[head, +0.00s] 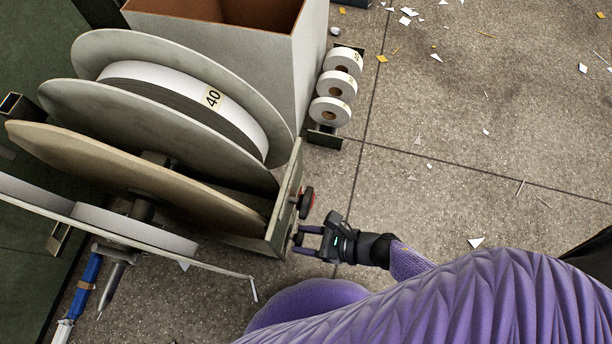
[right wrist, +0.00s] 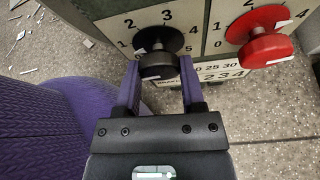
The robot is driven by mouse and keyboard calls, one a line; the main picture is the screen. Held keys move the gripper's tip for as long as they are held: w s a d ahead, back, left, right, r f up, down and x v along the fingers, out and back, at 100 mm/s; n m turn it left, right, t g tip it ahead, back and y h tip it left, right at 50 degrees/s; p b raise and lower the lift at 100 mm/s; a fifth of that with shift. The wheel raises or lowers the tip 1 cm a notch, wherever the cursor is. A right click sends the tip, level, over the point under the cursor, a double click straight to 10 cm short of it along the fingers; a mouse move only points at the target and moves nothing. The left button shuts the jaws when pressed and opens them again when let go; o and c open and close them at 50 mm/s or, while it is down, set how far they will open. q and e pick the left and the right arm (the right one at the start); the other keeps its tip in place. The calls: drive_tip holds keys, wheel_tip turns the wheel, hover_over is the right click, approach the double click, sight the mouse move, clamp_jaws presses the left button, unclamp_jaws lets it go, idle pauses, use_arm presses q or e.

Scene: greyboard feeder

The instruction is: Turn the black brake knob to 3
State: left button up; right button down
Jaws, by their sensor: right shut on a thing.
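The black brake knob (right wrist: 158,62) sits on a pale dial plate (right wrist: 106,30) with numbers around it, among them 2, 3 and 4. In the right wrist view the fingers of my right gripper (right wrist: 160,84) are on either side of the knob and shut on it. A small white mark shows on the knob, but I cannot tell clearly which number it points to. In the head view my right gripper (head: 304,241) is at the front end of the feeder frame (head: 283,205), and the black knob is mostly hidden there. My left gripper is not in view.
A red knob (right wrist: 265,46) is beside the black one, and shows above my gripper in the head view (head: 306,203). Large reel discs (head: 130,180) fill the left. Small white rolls (head: 335,85) stand by a box (head: 262,65). Speckled floor with scraps is open at right.

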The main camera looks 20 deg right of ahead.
drive_tip(key=shift+m+g+y, duration=0.9)
drive_tip(key=shift+m, duration=1.1)
drive_tip(key=shift+c, duration=1)
unclamp_jaws()
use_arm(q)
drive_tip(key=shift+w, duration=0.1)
use_arm(e)
drive_tip(key=shift+d, duration=0.15)
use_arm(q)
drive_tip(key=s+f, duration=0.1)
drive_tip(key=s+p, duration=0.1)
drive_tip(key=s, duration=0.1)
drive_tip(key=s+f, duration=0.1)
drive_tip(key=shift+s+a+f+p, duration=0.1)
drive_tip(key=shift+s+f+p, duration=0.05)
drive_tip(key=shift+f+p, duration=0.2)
use_arm(e)
drive_tip(key=v, duration=0.9)
drive_tip(key=shift+d, duration=0.35)
drive_tip(key=shift+r, duration=0.1)
